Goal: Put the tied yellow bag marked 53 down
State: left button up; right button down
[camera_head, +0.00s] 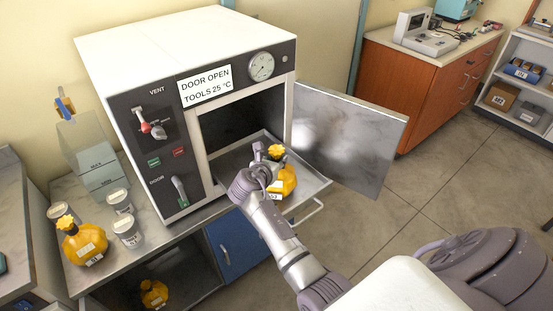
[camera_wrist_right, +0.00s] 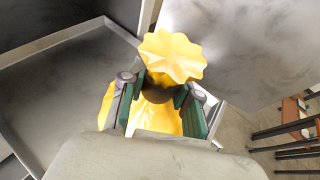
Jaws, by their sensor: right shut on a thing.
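The tied yellow bag (camera_head: 286,183) is at the open front of the incubator, over the right part of the pulled-out metal tray (camera_head: 314,188). A white label shows low on it, partly covered by my arm. My right gripper (camera_head: 270,172) is shut on the bag's tied neck. In the right wrist view the green-padded fingers (camera_wrist_right: 157,98) close on the neck, below the frilled yellow top (camera_wrist_right: 173,56). The bag looks upright. Its underside is hidden, so I cannot tell whether it touches the tray. My left gripper is not in view.
The incubator door (camera_head: 350,140) stands open to the right. Another yellow bag (camera_head: 84,246) and several white-lidded jars (camera_head: 127,232) stand on the bench at left. A further yellow bag (camera_head: 154,294) is on the lower shelf. The tray's left part looks clear.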

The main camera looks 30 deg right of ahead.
jog(key=c, duration=0.8)
grip_release()
jog(key=shift+c, duration=0.2)
jog(key=shift+r, duration=0.1)
jog(key=v, duration=1.2)
jog(key=shift+b, duration=0.3)
